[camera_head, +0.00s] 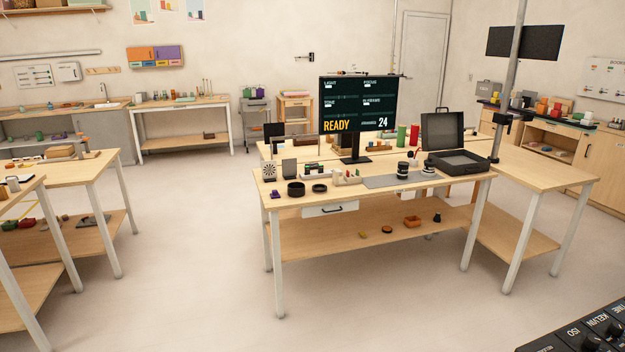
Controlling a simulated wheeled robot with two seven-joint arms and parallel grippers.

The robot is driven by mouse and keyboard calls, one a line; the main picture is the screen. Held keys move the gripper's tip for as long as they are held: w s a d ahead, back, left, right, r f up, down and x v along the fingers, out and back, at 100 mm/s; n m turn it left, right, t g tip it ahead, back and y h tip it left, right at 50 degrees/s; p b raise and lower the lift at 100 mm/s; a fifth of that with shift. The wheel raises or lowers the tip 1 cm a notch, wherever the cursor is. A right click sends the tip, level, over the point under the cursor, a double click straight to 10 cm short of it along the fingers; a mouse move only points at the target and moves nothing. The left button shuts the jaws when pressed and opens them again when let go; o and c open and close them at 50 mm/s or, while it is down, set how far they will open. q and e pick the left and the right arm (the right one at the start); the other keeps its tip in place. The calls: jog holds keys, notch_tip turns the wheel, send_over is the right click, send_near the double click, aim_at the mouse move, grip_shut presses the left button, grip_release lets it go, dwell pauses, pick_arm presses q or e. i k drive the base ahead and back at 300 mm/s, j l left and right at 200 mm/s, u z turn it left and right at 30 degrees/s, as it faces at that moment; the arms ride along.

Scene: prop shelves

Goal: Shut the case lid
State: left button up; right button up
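A dark case stands open at the right end of the middle table. Its lid (443,131) is raised upright at the back, with a handle on its top edge. Its base (460,163) lies flat on the tabletop, and its inside looks dark and empty from here. The case is some distance away across the floor. Neither of my grippers shows in the view.
The middle table (320,222) also holds a monitor (357,105), a grey mat (402,180) and several small items. A pole (512,80) rises just right of the case. Floor in front (190,270) is clear; a black panel (585,330) fills the lower right corner.

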aim_at(440, 131)
jog(key=i+j, duration=0.1)
jog(key=i, duration=0.4)
jog(key=i+j, duration=0.1)
jog(key=i, duration=0.4)
jog(key=i+j, duration=0.1)
jog(key=i, duration=0.35)
jog(key=i+l+z, duration=0.35)
jog(key=i, duration=0.25)
jog(key=i+z, duration=0.35)
jog(key=i, duration=0.3)
jog(key=i+j+z, duration=0.1)
jog(key=i+z, duration=0.25)
jog(key=i, duration=0.3)
